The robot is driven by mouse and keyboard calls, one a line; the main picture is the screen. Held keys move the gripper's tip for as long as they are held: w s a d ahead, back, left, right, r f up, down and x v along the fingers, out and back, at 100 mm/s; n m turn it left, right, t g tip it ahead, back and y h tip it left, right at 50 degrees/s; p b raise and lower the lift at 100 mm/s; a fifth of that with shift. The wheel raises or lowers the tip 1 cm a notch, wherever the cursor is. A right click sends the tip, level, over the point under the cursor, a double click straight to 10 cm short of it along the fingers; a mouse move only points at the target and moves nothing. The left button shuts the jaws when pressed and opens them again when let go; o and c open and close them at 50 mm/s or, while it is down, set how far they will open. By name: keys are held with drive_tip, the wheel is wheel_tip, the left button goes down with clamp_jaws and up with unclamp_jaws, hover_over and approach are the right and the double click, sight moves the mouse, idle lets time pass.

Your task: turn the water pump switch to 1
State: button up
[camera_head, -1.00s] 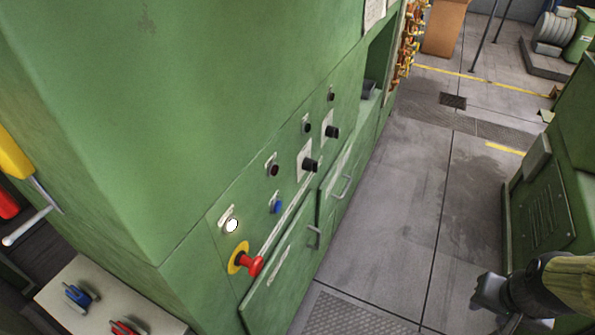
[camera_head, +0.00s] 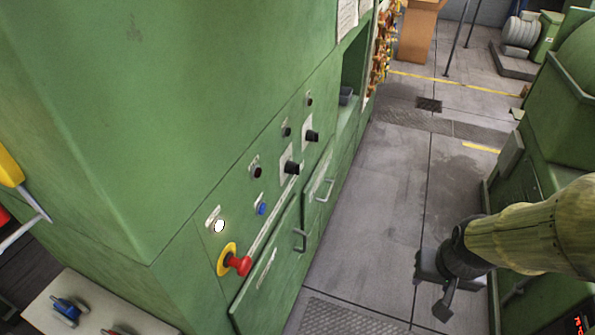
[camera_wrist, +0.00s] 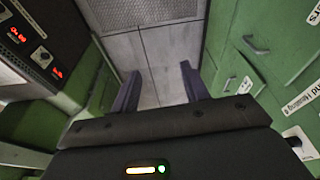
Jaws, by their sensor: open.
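A green cabinet panel (camera_head: 236,190) carries two black rotary switches, a nearer one (camera_head: 291,167) and a farther one (camera_head: 312,135), each on a white plate. Their labels are too small to read here, so I cannot tell which is the water pump switch. My gripper (camera_head: 440,284) is to the right of the panel, over the floor, well apart from both switches. In the wrist view, my gripper (camera_wrist: 160,88) shows two spread fingers with only floor between them. A dark knob on a white plate (camera_wrist: 296,141) shows at that view's right edge.
A red emergency button (camera_head: 238,265) on a yellow disc, a white lamp (camera_head: 219,226) and a blue button (camera_head: 262,209) are on the same panel. Drawer handles (camera_head: 300,240) stick out below. A green machine (camera_head: 565,120) stands right. The grey floor (camera_head: 375,215) between is clear.

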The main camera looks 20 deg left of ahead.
sight(299, 171)
drive_tip(key=w+n+t, duration=0.1)
drive_tip(key=w, duration=0.2)
drive_tip(key=w+n+t, duration=0.1)
drive_tip(key=w, duration=0.2)
drive_tip(key=w+n, duration=0.2)
drive_tip(key=shift+w+d+t, duration=0.3)
drive_tip(key=shift+w+t, duration=0.1)
drive_tip(key=w+a+n+t+y+p, duration=0.1)
drive_tip(key=w+a+n+t+y, duration=0.2)
drive_tip(key=w+a+n+y, duration=1)
drive_tip(key=s+a+n+g+y, duration=0.1)
drive_tip(key=n+g, duration=0.1)
drive_tip(key=n, duration=0.1)
drive_tip(key=s+a+r+n+g+y, duration=0.1)
drive_tip(key=s+n+y, duration=0.1)
drive_tip(key=n, duration=0.2)
drive_tip(key=s+a+r+n+g+y, duration=0.1)
drive_tip(key=s+a+n+g, duration=0.1)
drive_tip(key=n, duration=0.1)
drive_tip(key=shift+r+g+y+p, duration=0.25)
drive_tip(key=shift+g+y+p, duration=0.05)
drive_tip(key=shift+y+p, duration=0.1)
